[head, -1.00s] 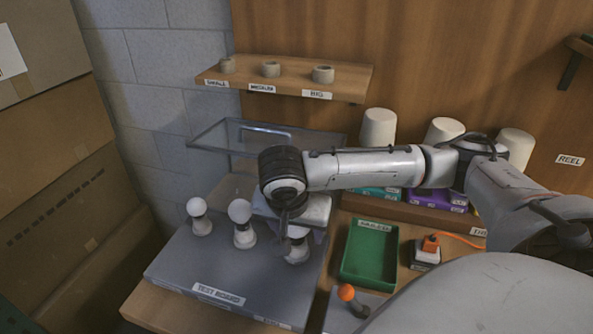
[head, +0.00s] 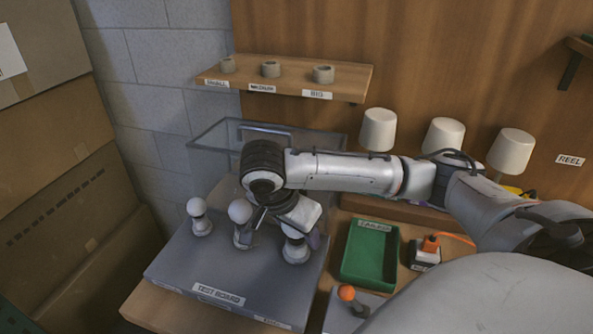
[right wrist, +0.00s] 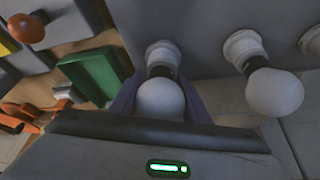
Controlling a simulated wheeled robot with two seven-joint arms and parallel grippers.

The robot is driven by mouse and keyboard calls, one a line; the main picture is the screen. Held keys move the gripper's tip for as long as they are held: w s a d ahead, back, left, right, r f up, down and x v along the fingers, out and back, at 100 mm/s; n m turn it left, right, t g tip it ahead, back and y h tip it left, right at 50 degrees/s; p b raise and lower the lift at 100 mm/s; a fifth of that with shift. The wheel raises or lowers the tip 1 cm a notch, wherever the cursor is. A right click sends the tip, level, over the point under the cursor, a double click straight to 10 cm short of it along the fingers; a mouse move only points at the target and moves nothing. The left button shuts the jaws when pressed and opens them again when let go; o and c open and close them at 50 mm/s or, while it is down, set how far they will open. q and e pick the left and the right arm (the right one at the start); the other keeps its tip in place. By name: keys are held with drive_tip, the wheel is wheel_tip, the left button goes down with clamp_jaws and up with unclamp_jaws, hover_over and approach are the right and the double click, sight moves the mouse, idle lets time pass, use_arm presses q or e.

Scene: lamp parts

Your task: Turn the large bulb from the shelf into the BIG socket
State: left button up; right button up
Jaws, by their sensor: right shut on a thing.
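The large bulb (right wrist: 161,99) is white and round and sits neck-first in the rightmost socket of the grey test board (head: 180,265). I take this to be the BIG socket (head: 295,251), but its label is not readable. My right gripper (head: 298,233) is at this bulb; in the right wrist view its purple fingers (right wrist: 160,103) flank the globe, shut on it. In the head view the hand hides most of the globe. How deep the bulb sits is unclear. My left gripper is not in view.
A middle bulb (head: 239,211) and a left bulb (head: 198,208) stand in sockets close by. A wooden shelf (head: 345,84) above carries three ring holders. A green tray (head: 370,255), an orange-knobbed lever (head: 347,293) and several white shades (head: 378,129) lie to the right.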

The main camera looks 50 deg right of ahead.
drive_tip(key=shift+s+m+g, duration=0.1)
drive_tip(key=shift+m+g, duration=0.2)
drive_tip(key=shift+m, duration=0.3)
drive_tip(key=o, duration=0.5)
drive_tip(key=shift+m, duration=0.7)
drive_tip(key=shift+c, duration=0.2)
drive_tip(key=o, duration=0.5)
drive_tip(key=shift+v, duration=5.15)
